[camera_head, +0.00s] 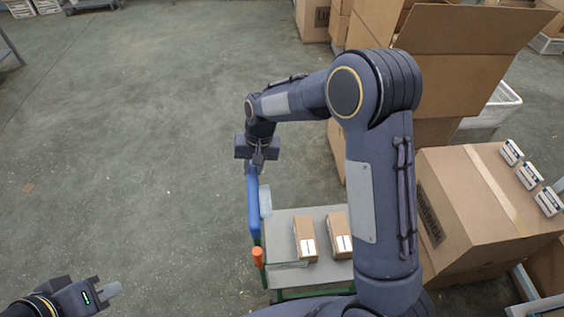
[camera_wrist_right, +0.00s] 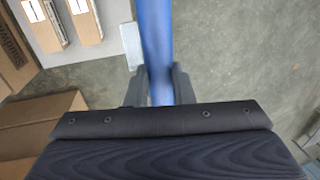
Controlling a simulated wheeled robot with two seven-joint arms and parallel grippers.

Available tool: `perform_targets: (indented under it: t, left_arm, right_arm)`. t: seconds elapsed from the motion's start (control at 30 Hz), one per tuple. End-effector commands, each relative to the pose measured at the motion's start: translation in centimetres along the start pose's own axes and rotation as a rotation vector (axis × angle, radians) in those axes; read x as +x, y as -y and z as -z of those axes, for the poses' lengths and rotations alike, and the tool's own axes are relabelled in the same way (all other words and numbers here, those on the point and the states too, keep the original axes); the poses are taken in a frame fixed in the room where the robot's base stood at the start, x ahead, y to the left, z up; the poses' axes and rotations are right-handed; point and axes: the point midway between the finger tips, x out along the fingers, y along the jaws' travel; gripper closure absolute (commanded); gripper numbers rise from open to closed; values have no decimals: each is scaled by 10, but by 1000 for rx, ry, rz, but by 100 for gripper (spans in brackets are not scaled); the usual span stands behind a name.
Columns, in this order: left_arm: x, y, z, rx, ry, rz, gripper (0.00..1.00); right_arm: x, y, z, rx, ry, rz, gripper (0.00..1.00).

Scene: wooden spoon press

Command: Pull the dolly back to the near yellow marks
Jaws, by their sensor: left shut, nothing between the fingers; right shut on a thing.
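The dolly has a grey deck (camera_head: 285,226) with two small cartons on it, and a blue handle bar (camera_head: 254,205) along its left side. My right gripper (camera_head: 257,163) is shut on the blue handle bar near its upper end. In the right wrist view the bar (camera_wrist_right: 157,45) runs down between the fingers of my right gripper (camera_wrist_right: 160,88). My left gripper (camera_head: 113,290) is shut and empty at the lower left, over bare floor and well apart from the dolly. No yellow marks show in either view. My right arm hides part of the deck's right side.
A large carton (camera_head: 455,235) with small white boxes on top stands to the right. An open carton (camera_head: 470,75) and other boxes stack up at the back right, near a white basket (camera_head: 497,103). The concrete floor (camera_head: 120,150) to the left is clear.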

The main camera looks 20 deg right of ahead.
Motion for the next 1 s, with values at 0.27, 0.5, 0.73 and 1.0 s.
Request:
perform_targets:
  t: [0.27, 0.5, 0.73, 1.0]
  left_arm:
    - [-5, -2, 2, 0, 0, 0, 100]
    - [-7, -3, 4, 0, 0, 0, 100]
    - [-8, -4, 4, 0, 0, 0, 100]
    - [-8, -4, 4, 0, 0, 0, 100]
  right_arm:
    - [14, 74, -1, -6, 1, 2, 100]
    - [22, 115, -1, -4, 0, 2, 100]
    - [26, 134, 0, -2, 0, 2, 100]
    - [27, 139, 0, -1, -1, 5, 100]
